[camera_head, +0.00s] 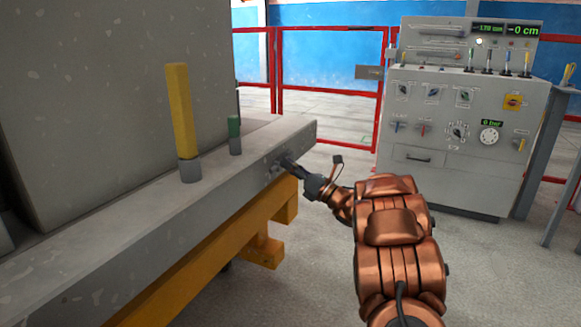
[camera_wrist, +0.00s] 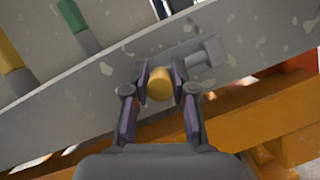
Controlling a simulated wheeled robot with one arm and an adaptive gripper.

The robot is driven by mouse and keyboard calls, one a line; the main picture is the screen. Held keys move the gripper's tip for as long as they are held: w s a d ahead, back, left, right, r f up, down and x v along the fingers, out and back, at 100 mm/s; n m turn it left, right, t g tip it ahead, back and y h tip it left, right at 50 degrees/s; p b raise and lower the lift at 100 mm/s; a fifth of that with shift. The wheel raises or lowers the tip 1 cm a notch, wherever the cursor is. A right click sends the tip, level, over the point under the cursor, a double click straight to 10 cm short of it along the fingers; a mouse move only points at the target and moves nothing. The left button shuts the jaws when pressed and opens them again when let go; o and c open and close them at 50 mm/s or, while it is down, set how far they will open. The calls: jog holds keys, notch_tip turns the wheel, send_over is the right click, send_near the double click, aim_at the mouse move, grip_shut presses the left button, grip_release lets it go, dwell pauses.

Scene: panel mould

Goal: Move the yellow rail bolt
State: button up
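The yellow rail bolt (camera_wrist: 160,85) shows in the wrist view as a rounded yellow end at the side face of the grey rail (camera_wrist: 110,80). My gripper (camera_wrist: 161,78) has one finger on each side of it. Both fingertips appear to touch it, with no clear gap. In the head view my gripper (camera_head: 290,163) reaches the rail's side face near its far end, and the bolt is hidden there. A grey bolt-like fitting (camera_wrist: 207,54) sits just right of the yellow bolt in the wrist view.
A tall yellow post (camera_head: 180,110) and a short green post (camera_head: 234,135) stand on the rail (camera_head: 130,205). A yellow-orange beam (camera_head: 225,250) runs below it. A grey control console (camera_head: 455,120) and red fence (camera_head: 330,90) stand behind.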

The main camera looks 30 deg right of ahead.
grip_shut()
jog(key=shift+w+d+f+b, duration=0.2)
jog(key=shift+w+d+b, duration=0.15)
jog(key=shift+d+b, duration=0.2)
jog(key=shift+w+d+b, duration=0.35)
jog(key=shift+d+b, duration=0.05)
jog(key=shift+d, duration=0.15)
jog(key=shift+w+d+b, duration=0.35)
jog(key=shift+d+b, duration=0.05)
jog(key=shift+d, duration=0.15)
jog(key=shift+w+d, duration=0.3)
jog(key=shift+d, duration=0.15)
jog(key=shift+d+r, duration=0.1)
jog(key=shift+r, duration=0.1)
